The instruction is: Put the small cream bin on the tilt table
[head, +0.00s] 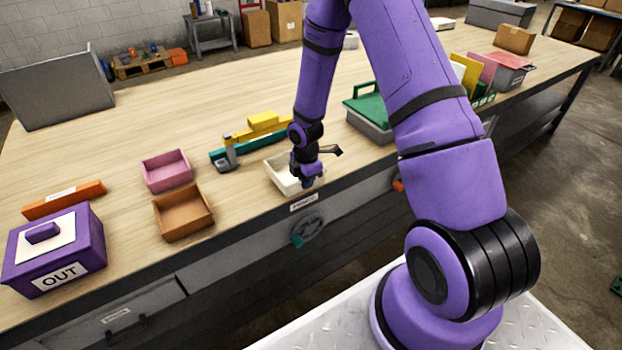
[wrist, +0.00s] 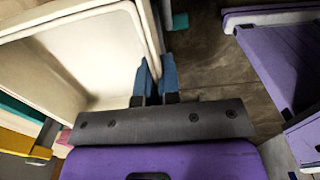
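The small cream bin (head: 281,179) is an open, shallow tray near the front edge of the wooden workbench (head: 130,125). In the wrist view the cream bin (wrist: 75,60) fills the upper left, and its inside looks empty. My gripper (head: 308,184) is at the bin's right front side, pointing down. In the wrist view the blue fingers of my gripper (wrist: 157,78) are close together on either side of the bin's right wall, pinching it. I cannot tell whether the bin's base touches the bench. No part is clearly recognisable as the tilt table.
Pink (head: 167,170) and orange-brown bins (head: 183,212) stand to the left, with a purple OUT box (head: 54,250) beyond. A yellow-and-teal tool (head: 250,132) lies behind the cream bin. A green-lidded grey box (head: 370,115) is to the right. A handwheel (head: 308,230) juts from the bench front.

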